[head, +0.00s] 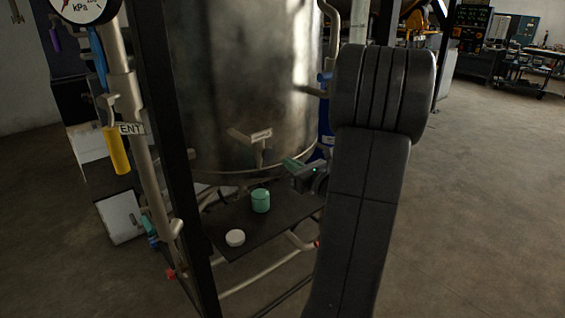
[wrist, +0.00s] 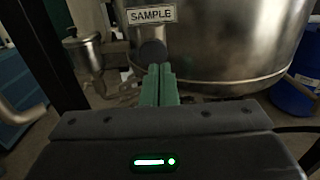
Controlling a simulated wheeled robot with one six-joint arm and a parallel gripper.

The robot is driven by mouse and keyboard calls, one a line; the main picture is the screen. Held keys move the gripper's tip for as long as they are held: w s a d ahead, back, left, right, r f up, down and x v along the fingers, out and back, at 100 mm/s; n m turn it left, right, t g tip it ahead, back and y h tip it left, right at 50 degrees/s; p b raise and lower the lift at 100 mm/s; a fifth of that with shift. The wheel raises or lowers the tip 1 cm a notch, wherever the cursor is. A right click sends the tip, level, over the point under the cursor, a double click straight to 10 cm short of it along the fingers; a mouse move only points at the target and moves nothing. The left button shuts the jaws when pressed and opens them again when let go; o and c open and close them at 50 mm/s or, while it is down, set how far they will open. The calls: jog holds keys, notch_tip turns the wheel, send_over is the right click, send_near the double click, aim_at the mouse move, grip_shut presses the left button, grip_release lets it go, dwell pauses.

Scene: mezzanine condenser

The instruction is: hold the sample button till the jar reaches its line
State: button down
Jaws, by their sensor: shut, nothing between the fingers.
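The jar (head: 261,203) is a small teal-green vessel standing upright on a dark shelf (head: 275,217) below the steel tank; its line and fill level are too small to tell. My gripper (head: 288,161) is shut and empty, to the right of and above the jar. In the wrist view its green fingers (wrist: 159,70) point at a dark round button (wrist: 152,50) under the SAMPLE label (wrist: 151,15). The fingertips overlap the button's lower edge in the picture; I cannot tell whether they touch it. The label also shows small in the head view (head: 261,134).
A white lid (head: 235,238) lies on the shelf left of the jar. The steel tank (head: 240,70) stands behind. A dark frame post (head: 172,130), a pipe with a yellow handle (head: 116,150) and a gauge (head: 82,7) are at left. A blue drum (wrist: 293,95) is at right.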

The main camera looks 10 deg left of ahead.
jog(key=b+v, duration=0.1)
jog(key=v, duration=0.6)
jog(key=shift+d+f, duration=0.15)
